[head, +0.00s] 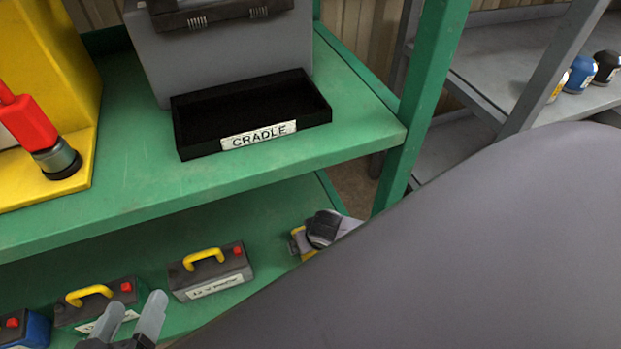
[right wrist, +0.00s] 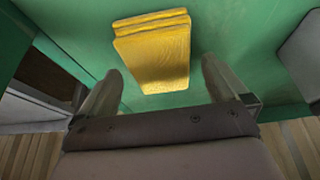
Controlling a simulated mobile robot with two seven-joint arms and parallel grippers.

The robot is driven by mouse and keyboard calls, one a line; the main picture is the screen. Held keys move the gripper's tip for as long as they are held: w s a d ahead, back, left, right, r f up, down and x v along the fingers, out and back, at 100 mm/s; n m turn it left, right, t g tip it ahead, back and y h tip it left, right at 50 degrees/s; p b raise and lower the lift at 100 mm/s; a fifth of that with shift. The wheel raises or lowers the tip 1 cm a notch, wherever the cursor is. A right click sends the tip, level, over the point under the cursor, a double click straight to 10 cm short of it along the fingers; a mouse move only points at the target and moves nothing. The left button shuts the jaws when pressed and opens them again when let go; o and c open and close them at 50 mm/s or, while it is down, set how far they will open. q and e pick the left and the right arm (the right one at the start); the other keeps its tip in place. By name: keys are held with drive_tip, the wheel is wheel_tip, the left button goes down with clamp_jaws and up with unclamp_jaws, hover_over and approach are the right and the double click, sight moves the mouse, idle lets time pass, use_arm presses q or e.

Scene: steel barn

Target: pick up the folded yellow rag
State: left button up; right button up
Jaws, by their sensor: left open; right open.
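The folded yellow rag (right wrist: 158,50) lies on a green surface in the right wrist view. It looks like a small stack of folded layers. My right gripper (right wrist: 162,70) is open, with one finger on each side of the rag's near part in the picture. I cannot tell whether the fingers touch it, and nothing is held. In the head view I cannot make out the rag, and a large grey shape covers the lower right. My left gripper (head: 136,302) is open and empty at the bottom left, in front of the lower shelf.
A black tray labelled CRADLE (head: 325,118) and a grey case (head: 225,60) sit on the green upper shelf (head: 130,190). Battery-like boxes with yellow handles (head: 212,272) and a grey-and-yellow item (head: 322,230) are on the lower shelf. A green post (head: 425,90) stands right of them.

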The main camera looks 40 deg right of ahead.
use_arm(q)
drive_tip(key=shift+a, duration=0.25)
use_arm(e)
drive_tip(key=shift+w+f, duration=0.2)
drive_tip(key=shift+f, duration=0.25)
drive_tip(key=c, duration=1.1)
drive_tip(key=shift+r, duration=0.35)
wheel_tip(320, 180, up, 3)
drive_tip(key=shift+f+p, duration=0.15)
drive_tip(key=shift+p, duration=0.9)
use_arm(q)
drive_tip(key=shift+s+a+r+y+p, duration=0.25)
drive_tip(key=shift+a+y+p, duration=0.35)
drive_tip(key=shift+p, duration=0.3)
drive_tip(key=shift+s+a+r+y+p, duration=0.2)
drive_tip(key=shift+a+y+p, duration=0.35)
drive_tip(key=shift+p, duration=0.3)
use_arm(e)
wheel_tip(320, 180, up, 7)
drive_tip(key=shift+f, duration=0.15)
